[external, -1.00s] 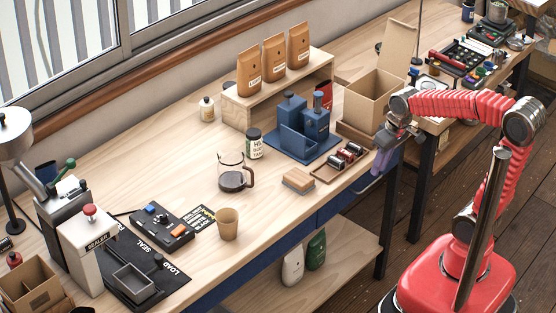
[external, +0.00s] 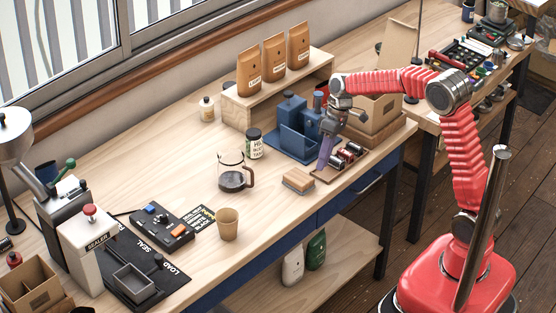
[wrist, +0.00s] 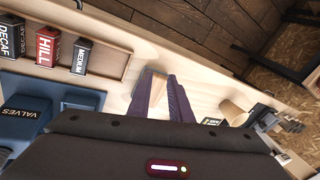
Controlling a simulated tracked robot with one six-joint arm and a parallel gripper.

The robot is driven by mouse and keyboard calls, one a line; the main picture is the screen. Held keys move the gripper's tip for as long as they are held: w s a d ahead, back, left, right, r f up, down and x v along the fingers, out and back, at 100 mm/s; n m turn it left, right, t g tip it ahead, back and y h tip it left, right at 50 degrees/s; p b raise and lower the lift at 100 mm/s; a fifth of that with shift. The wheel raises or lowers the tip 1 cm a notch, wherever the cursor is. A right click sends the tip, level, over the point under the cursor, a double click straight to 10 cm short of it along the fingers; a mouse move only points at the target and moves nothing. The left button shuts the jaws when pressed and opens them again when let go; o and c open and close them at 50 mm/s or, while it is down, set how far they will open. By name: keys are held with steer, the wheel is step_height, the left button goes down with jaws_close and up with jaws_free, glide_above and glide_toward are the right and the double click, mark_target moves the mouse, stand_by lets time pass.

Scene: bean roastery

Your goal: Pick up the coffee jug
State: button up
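The coffee jug (external: 232,178) is a clear glass pot with dark coffee in its bottom and a brown handle on its right side. It stands upright on the wooden bench, left of the middle in the external view. I cannot make it out in the wrist view.
A wooden block (external: 298,181) lies between my gripper and the jug. The tray of tins (external: 322,178) and blue caddy (external: 283,144) are close to my gripper. A labelled jar (external: 254,145) stands behind the jug, a paper cup (external: 228,224) in front.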

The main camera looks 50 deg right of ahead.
mark_target(253, 176)
steer(key=w+a+f+n+y, duration=0.1)
steer(key=w+n, duration=0.1)
steer(key=w, duration=0.1)
steer(key=w+a+f+n+y, duration=0.1)
steer(key=w, duration=0.3)
steer(key=w+a+f+n+y, duration=0.1)
steer(key=w+n, duration=0.1)
steer(key=w, duration=0.2)
steer(key=shift+w+a+f+n+g, duration=0.2)
steer(key=shift+a+f+n+g, duration=0.1)
steer(key=shift+f, duration=0.05)
steer(key=w+n, duration=0.1)
steer(key=w+a+r+n+y, duration=0.1)
steer(key=shift+w+a+r+n, duration=0.15)
steer(key=shift+w+a+n, duration=0.1)
steer(key=shift+w+n, duration=0.1)
step_height(253, 176, up, 6)
steer(key=w+a+n+y, duration=0.1)
steer(key=a+n, duration=0.1)
steer(key=n, duration=0.4)
steer(key=shift+w+a, duration=0.15)
steer(key=shift+n, duration=0.25)
steer(key=x, duration=0.8)
steer(key=shift+a+f, duration=0.25)
steer(key=shift+f, duration=0.05)
